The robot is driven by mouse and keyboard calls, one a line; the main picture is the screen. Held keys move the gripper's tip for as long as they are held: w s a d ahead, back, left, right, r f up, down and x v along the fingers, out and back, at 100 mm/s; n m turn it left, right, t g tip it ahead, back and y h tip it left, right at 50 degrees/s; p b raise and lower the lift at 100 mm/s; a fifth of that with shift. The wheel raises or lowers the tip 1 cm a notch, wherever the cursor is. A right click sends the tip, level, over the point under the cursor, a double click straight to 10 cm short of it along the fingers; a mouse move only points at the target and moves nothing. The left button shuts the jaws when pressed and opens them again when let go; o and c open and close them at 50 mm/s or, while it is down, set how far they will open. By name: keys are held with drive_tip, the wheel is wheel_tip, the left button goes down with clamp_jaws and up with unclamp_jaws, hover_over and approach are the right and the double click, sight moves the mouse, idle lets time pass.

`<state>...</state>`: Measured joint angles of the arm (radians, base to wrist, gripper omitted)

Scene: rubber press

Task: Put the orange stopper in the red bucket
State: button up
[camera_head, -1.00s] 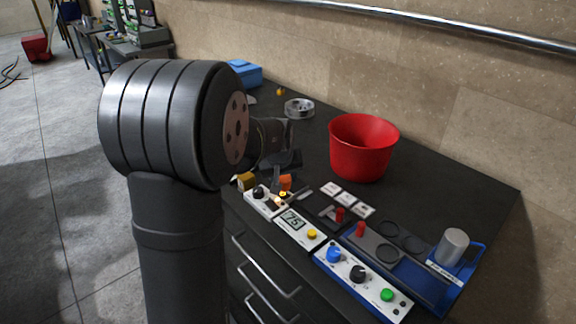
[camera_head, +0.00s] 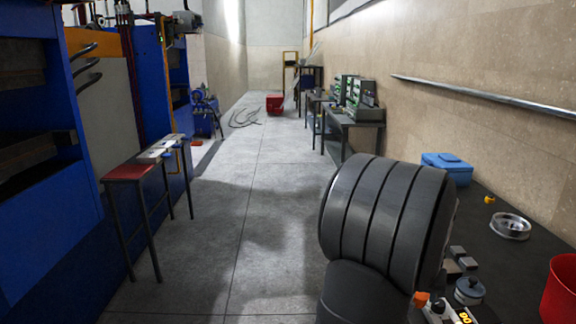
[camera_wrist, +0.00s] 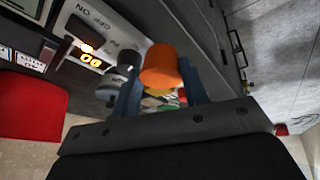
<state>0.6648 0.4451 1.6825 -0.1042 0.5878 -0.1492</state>
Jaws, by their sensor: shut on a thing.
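The orange stopper (camera_wrist: 161,66) is a small cylinder between the two blue-grey fingers of my gripper (camera_wrist: 158,80) in the wrist view. The fingers are shut on its sides. The stopper appears close to the white control panel (camera_wrist: 88,32); I cannot tell whether it touches anything below. The red bucket (camera_head: 562,292) is cut off at the right edge of the head view, on the dark bench. It also shows at the left of the wrist view (camera_wrist: 30,106). My arm hides much of the near bench in the head view.
A round metal part (camera_head: 510,227), a small yellow-orange object (camera_head: 489,200) and a blue box (camera_head: 446,168) are on the bench. A stool (camera_head: 131,172) stands on the left by blue machines. The grey floor (camera_head: 250,220) between is open.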

drive_tip(key=w+a+f+n, duration=0.1)
drive_tip(key=w+a+f, duration=0.2)
drive_tip(key=a, duration=0.9)
drive_tip(key=w+a+f+n+y, duration=0.1)
drive_tip(key=a+f, duration=0.4)
drive_tip(key=a, duration=0.6)
drive_tip(key=w+a+f+n+t, duration=0.1)
drive_tip(key=w+a+f, duration=0.3)
drive_tip(key=a, duration=0.8)
drive_tip(key=shift+w+a+f+n+y, duration=0.15)
drive_tip(key=shift+w+a+n+y, duration=0.25)
drive_tip(key=shift+w+n, duration=0.55)
drive_tip(key=shift+w, duration=0.15)
